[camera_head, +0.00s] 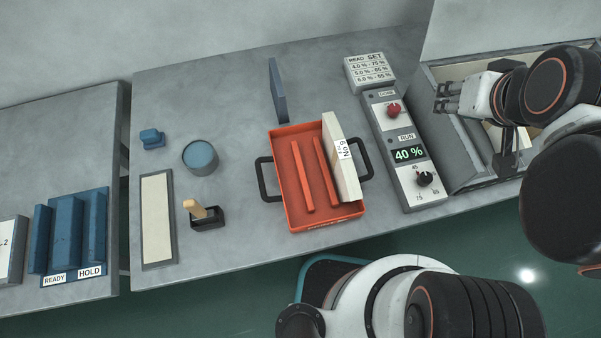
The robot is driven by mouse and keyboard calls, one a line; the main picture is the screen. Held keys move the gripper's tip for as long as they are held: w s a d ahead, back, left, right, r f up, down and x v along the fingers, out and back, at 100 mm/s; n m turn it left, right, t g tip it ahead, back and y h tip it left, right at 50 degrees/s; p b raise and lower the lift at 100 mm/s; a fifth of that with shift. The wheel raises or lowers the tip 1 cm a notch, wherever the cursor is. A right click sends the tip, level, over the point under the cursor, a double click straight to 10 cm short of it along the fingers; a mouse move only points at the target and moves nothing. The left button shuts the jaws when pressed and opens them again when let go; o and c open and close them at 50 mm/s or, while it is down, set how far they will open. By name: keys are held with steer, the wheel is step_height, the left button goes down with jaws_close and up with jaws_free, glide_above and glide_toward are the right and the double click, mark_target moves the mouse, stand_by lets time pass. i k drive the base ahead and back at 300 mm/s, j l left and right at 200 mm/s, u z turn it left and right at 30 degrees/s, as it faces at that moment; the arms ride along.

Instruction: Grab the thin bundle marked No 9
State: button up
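The thin bundle marked No 9 (342,172) is a cream slab with a white label. It stands on its long edge in the right side of the orange tray (293,223). Its top rises above the tray's rim, near the right handle. My gripper (439,97) is up at the right, over the left edge of the grey open box. It is well to the right of the bundle and touches nothing that I can see. Its two fingers are apart with nothing between them, and they point left.
A control panel (408,175) reading 40 % stands between the tray and the grey box (463,177). A READ SET block (370,72) and an upright blue plate (278,90) are behind. A round blue-topped pot (200,158) and a black holder (207,221) are left of the tray.

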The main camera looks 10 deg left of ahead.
mark_target(337, 152)
steer(key=u, duration=0.8)
steer(key=z, duration=0.5)
steer(key=k+j+z, duration=0.1)
steer(key=z, duration=0.3)
steer(key=k+j+z, duration=0.2)
steer(key=z, duration=0.2)
steer(key=k+j+z, duration=0.15)
steer(key=z, duration=0.2)
steer(key=k+j+z, duration=0.1)
steer(key=z, duration=0.3)
steer(key=k+z, duration=0.2)
steer(key=k, duration=0.7)
